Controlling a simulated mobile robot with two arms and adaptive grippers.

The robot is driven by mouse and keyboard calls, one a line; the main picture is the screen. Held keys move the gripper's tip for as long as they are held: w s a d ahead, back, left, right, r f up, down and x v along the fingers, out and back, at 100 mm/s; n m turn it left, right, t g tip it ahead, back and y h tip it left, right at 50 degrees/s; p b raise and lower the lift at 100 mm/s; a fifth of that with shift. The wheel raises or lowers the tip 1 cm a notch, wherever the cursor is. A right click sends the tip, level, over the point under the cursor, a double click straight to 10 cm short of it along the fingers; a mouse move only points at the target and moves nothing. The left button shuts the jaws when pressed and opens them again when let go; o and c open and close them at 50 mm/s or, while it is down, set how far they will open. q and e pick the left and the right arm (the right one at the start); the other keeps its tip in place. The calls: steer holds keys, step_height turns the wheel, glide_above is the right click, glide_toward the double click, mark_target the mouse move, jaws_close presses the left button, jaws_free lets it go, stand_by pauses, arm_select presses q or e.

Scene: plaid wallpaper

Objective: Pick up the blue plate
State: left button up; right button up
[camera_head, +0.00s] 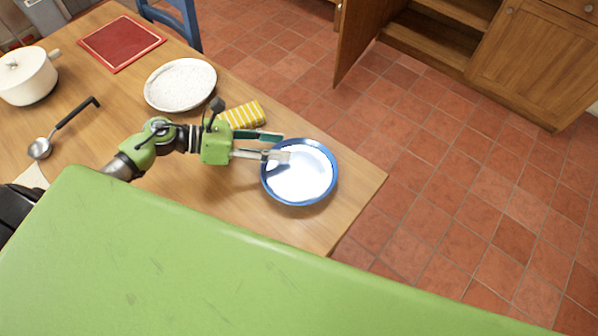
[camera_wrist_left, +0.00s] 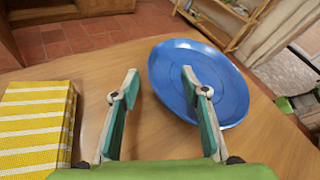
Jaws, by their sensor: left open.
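The blue plate (camera_head: 312,184) lies on the wooden table near its right-hand corner; its rim is blue and its middle shines white in the head view. In the wrist view the plate (camera_wrist_left: 215,80) looks blue all over. My left gripper (camera_head: 283,147) is open, with its fingers at the plate's upper left rim. In the wrist view the left gripper (camera_wrist_left: 160,80) has nothing between its fingers. One finger overlaps the plate's left part and the other is over bare wood. I cannot tell whether a finger touches the plate. My right gripper is not in view.
A yellow-and-white striped item (camera_head: 244,115) lies close beside my left gripper. A white plate (camera_head: 180,85), a ladle (camera_head: 40,148), a white pot (camera_head: 28,76) and a red board (camera_head: 121,43) are farther left. The table edge (camera_head: 362,208) runs close to the blue plate.

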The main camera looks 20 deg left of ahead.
arm_select(q)
steer(key=x, duration=0.2)
steer(key=shift+w+d+f, duration=0.1)
steer(key=shift+w+d, duration=0.1)
steer(key=c, duration=1.1)
steer(key=shift+s, duration=0.1)
jaws_close()
